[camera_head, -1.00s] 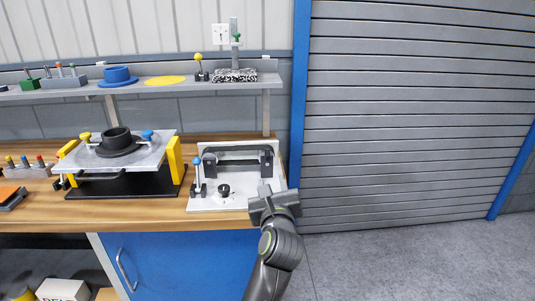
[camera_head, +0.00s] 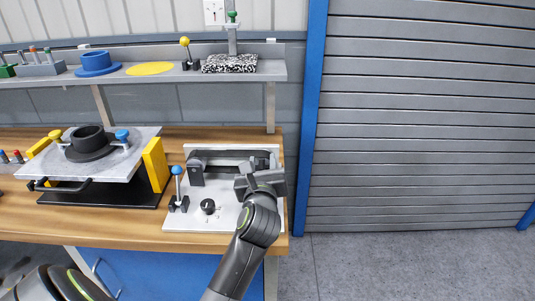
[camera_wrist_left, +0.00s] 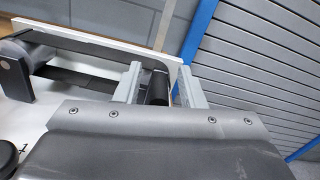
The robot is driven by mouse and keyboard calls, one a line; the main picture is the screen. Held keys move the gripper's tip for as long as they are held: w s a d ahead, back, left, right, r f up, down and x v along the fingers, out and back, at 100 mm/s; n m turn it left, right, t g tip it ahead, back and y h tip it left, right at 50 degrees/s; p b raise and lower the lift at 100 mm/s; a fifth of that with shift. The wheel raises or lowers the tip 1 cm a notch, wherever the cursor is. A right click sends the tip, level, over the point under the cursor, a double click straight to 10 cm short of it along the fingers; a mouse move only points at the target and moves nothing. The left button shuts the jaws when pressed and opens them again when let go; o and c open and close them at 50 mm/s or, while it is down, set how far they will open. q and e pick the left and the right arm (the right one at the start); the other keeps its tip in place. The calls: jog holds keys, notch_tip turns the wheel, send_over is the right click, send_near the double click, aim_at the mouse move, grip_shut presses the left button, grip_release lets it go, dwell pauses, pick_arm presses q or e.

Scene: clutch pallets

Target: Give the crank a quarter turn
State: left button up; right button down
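The white panel (camera_head: 228,218) on the bench carries a black bar mechanism (camera_head: 215,157) at its back with a bracket at the left end; this looks like the crank. My left gripper (camera_head: 260,182) is over the panel's right side and hides the mechanism's right end. In the left wrist view its two grey fingers (camera_wrist_left: 160,88) are apart, with a black cylinder (camera_wrist_left: 157,88), apparently the crank's grip, between them and gaps visible on both sides. A bracket (camera_wrist_left: 15,70) shows at the left there. My right gripper is not in view.
A blue-knobbed lever (camera_head: 178,185) and a black knob (camera_head: 208,206) stand on the panel. Left of it is a fixture plate (camera_head: 130,165) with yellow supports. A shelf (camera_head: 150,80) runs behind. A blue post (camera_head: 306,120) and grey shutter (camera_head: 420,130) are at the right.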

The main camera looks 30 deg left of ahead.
pick_arm(q)
jog(key=shift+w+a, duration=0.15)
jog(key=shift+r, duration=0.1)
jog(key=shift+c, duration=0.4)
grip_shut()
